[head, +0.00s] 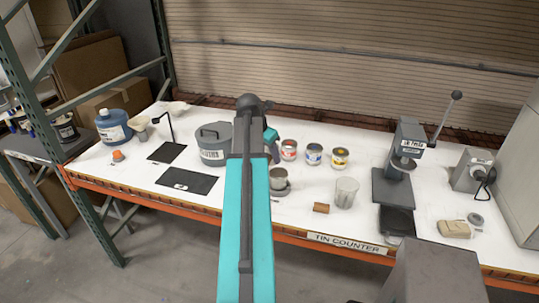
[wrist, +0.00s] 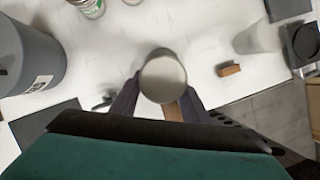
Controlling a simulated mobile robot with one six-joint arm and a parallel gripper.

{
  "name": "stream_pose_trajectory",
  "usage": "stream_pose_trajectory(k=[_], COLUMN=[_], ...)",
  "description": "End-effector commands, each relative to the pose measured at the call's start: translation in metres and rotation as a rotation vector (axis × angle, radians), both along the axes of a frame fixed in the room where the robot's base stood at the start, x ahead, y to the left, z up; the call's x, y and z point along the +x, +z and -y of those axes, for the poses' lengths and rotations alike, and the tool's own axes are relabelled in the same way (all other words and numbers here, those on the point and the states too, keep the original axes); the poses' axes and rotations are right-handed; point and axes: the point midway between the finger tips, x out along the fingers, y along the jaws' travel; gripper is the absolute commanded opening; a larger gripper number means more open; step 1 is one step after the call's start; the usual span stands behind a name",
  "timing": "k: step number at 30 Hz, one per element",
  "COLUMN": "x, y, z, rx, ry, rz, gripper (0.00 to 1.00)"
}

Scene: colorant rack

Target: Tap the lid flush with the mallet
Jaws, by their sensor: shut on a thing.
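My gripper (wrist: 160,98) is shut on what looks like the mallet. A brown handle piece (wrist: 173,111) shows between the fingers, and the mallet's round pale-grey head (wrist: 163,78) shows just past the fingertips in the wrist view. In the head view, the cylindrical grey mallet head (head: 278,174) shows just right of my arm. A low, round grey tin (head: 281,190) shows directly below it on the white counter. The mallet head hides most of this tin in the wrist view. I cannot tell how its lid sits, or whether head and lid touch.
Several small labelled tins, including a red-labelled one (head: 289,150), stand behind. A large grey pot (head: 212,145) stands left. The counter's front edge (head: 345,244) is close.

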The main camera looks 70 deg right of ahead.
Motion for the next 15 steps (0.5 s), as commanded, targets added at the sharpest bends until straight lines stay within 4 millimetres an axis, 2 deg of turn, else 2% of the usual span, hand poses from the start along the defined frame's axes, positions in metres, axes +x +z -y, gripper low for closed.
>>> stream_pose_trajectory(k=[11, 15], x=[0.000, 0.000], y=[0.003, -0.008], z=[0.000, 0.000], rx=[-0.001, -0.001], ry=[-0.002, -0.002], rz=[0.000, -0.001], gripper=[0.15, 0.15])
